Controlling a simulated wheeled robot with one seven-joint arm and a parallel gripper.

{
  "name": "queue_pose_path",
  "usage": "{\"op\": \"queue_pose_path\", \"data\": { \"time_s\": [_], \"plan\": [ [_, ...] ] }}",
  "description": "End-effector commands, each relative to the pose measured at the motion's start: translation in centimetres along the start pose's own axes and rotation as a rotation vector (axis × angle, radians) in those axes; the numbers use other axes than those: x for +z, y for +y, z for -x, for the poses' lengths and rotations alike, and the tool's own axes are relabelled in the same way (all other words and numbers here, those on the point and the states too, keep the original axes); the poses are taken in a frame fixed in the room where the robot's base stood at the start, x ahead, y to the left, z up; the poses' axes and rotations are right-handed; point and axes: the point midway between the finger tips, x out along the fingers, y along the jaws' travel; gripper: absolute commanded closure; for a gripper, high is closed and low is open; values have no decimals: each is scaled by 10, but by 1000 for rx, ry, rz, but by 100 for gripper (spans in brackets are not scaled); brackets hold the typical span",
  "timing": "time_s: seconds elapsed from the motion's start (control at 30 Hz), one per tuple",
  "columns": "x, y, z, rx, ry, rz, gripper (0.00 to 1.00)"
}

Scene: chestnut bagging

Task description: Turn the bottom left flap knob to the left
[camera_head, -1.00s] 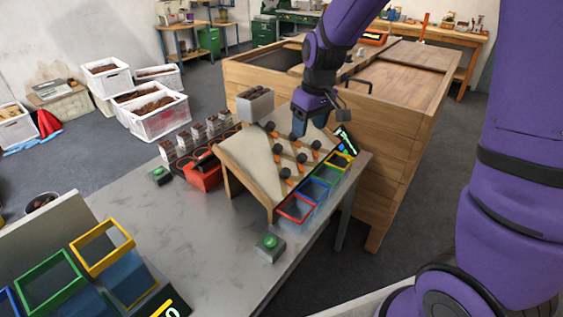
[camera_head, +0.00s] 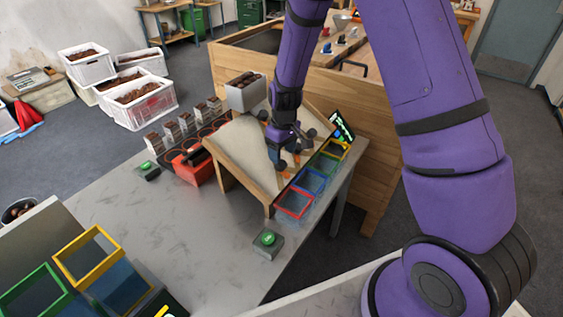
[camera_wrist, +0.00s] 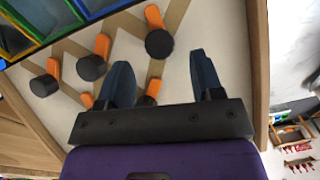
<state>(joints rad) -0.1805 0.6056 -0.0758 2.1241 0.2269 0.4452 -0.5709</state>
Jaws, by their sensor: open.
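A sloped pale board (camera_head: 238,147) with a wooden frame carries several round black knobs with orange flaps. The lower-row knob closest to the red bin end, which looks like the bottom left one, shows in the wrist view (camera_wrist: 159,44) with its orange flap pointing up in the picture. My gripper (camera_head: 280,160) is over the lower part of the board. In the wrist view my gripper (camera_wrist: 160,75) is open, its two dark fingers apart and nothing seen gripped. That knob appears just beyond the gap between the fingertips; contact cannot be told. Another knob (camera_wrist: 145,101) is partly hidden behind the gripper.
Two more knobs (camera_wrist: 91,67) and (camera_wrist: 45,85) sit left of the fingers. Coloured bins, including a red one (camera_head: 281,212), line the board's lower edge. A grey hopper (camera_head: 246,98) stands at the top. A green button (camera_head: 267,240) is on the table.

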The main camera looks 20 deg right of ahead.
Motion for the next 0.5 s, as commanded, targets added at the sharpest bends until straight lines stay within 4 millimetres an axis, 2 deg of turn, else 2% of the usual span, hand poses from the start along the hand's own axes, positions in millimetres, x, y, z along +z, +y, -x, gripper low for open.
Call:
{"op": "queue_pose_path", "data": {
  "time_s": [0.03, 0.2, 0.5],
  "plan": [
    [0, 0, -10, -1, -2, -1, 40],
    [0, 0, -32, -1, -2, -1, 40],
    [0, 0, -45, 0, 1, -1, 40]
  ]
}}
